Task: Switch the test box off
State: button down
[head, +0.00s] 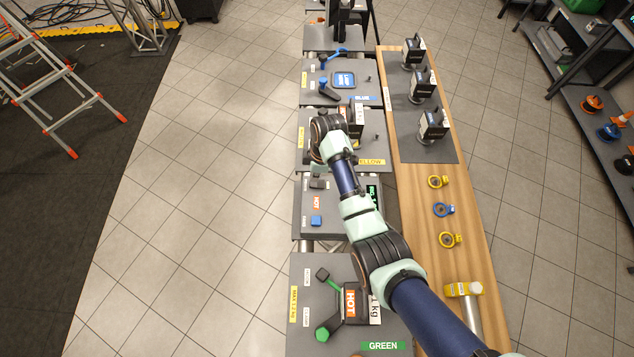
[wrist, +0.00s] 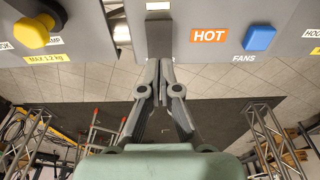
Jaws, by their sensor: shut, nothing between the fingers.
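The test box (head: 340,228) is the grey unit in the middle of the row in the head view. It has a dark screen with green text (head: 373,195), an orange HOT label (head: 316,202), a blue FANS button (head: 316,220) and a dark grey block-shaped control (head: 318,183). In the wrist view the dark control (wrist: 159,38) stands left of the HOT label (wrist: 209,36) and the blue button (wrist: 259,38). My gripper (wrist: 160,64) is shut and empty, its tips at the lower end of this control; I cannot tell whether they touch. My arm hides the gripper in the head view.
A yellow knob (wrist: 34,32) on the neighbouring box lies left in the wrist view. The green-handled box (head: 305,270) is nearer, the blue-labelled box (head: 311,78) farther. A wooden bench (head: 410,195) with coloured rings and black-handled items runs along the right. The tiled floor left is clear.

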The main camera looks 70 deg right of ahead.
aim_at(315, 183)
jog(key=shift+f+b, duration=1)
jog(key=shift+f, duration=0.5)
dwell(0.7)
notch_tip(315, 183, up, 7)
jog(key=p, duration=0.7)
jog(key=shift+r, duration=0.1)
dwell(0.4)
